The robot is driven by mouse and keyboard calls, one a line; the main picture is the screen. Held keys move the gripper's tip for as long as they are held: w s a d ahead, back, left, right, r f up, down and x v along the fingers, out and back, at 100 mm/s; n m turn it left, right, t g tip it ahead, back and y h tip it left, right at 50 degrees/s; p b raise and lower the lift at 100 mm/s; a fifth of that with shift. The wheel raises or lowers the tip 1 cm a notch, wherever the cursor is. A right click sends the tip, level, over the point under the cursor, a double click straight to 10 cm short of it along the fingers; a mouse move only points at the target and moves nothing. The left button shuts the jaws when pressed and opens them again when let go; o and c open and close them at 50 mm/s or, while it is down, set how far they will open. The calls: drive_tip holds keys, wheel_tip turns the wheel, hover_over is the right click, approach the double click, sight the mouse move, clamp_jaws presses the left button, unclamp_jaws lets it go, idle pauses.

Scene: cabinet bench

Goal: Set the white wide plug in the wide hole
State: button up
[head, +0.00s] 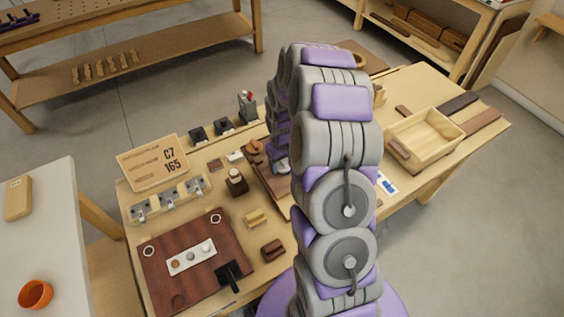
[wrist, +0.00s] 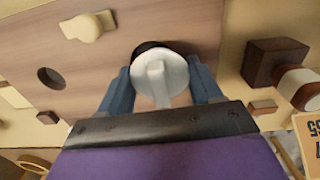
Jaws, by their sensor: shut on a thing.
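In the wrist view, the white wide plug (wrist: 173,82) is a round disc with a raised bar across it. My gripper (wrist: 160,85) is shut on it, with one blue finger on each side. A dark wide hole (wrist: 151,46) in the brown board (wrist: 110,62) shows as a crescent just past the plug's far edge. The plug overlaps the rest of the hole; I cannot tell whether any of it is inside. A smaller dark hole (wrist: 50,78) is to the left. In the head view my arm hides the plug and most of the board (head: 272,184).
A cream knob (wrist: 88,26) stands on the board at upper left. A dark brown block (wrist: 276,62) with a white-ended piece is at right. In the head view, a dark red board (head: 205,275), a wooden tray (head: 427,136) and a C7 165 sign (head: 153,162) are on the bench.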

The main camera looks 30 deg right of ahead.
drive_tip(key=shift+d, duration=0.6)
drive_tip(key=shift+d, duration=0.1)
drive_tip(key=shift+d+f, duration=0.1)
drive_tip(key=shift+d, duration=0.3)
drive_tip(key=shift+a+p, duration=0.4)
drive_tip(key=shift+a, duration=0.35)
drive_tip(key=shift+d, duration=0.1)
idle(0.4)
drive_tip(key=shift+f, duration=0.4)
idle(0.4)
